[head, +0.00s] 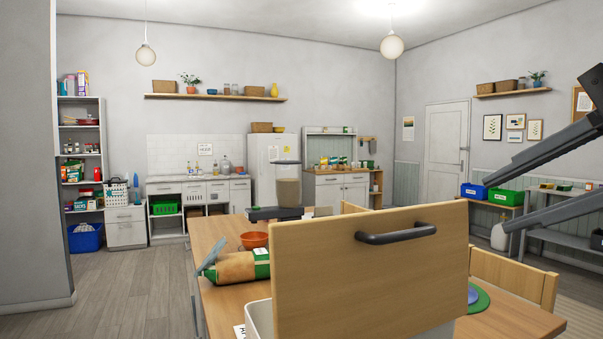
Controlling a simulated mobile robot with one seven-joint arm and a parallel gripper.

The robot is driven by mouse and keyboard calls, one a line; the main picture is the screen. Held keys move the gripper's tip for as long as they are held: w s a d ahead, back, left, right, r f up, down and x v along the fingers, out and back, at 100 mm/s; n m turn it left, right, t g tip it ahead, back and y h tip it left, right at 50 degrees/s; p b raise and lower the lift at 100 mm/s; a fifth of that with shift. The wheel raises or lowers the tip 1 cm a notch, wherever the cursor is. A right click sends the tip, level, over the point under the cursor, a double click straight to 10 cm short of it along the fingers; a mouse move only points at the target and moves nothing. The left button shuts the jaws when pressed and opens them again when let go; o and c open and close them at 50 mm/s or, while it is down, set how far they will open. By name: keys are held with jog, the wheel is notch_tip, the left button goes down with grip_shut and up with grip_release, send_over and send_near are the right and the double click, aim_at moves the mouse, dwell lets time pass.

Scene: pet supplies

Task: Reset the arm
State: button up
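Two dark grey bars, which look like the fingers of my gripper (494,205), reach in from the right edge of the head view. Their tips are apart, with nothing visible held between them. The gripper appears raised, to the right of a wooden panel with a dark handle (397,234). The rest of my arm is out of view.
The wooden table (215,232) holds a brown and green bag (240,267), an orange bowl (254,240) and a clear container of brown pieces (288,192). The panel hides much of the table. A chair (515,280) stands at right. The floor (125,280) at left is clear.

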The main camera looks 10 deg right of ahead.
jog(key=shift+s+r, duration=0.15)
jog(key=shift+s, duration=0.1)
jog(key=w+a+f+n+g+h, duration=0.15)
jog(key=a+f+n, duration=0.3)
jog(key=f, duration=0.55)
jog(key=a+f+n+g+h, duration=0.1)
jog(key=a+f+n+g, duration=0.3)
jog(key=f, duration=0.7)
jog(key=w+a+f+n+h, duration=0.1)
jog(key=a+f+n, duration=0.2)
jog(key=f+n, duration=0.5)
notch_tip(320, 180, up, 18)
jog(key=m+p, duration=0.2)
jog(key=p, duration=1.8)
jog(key=shift+s+a+f, duration=0.15)
jog(key=shift+f, duration=0.1)
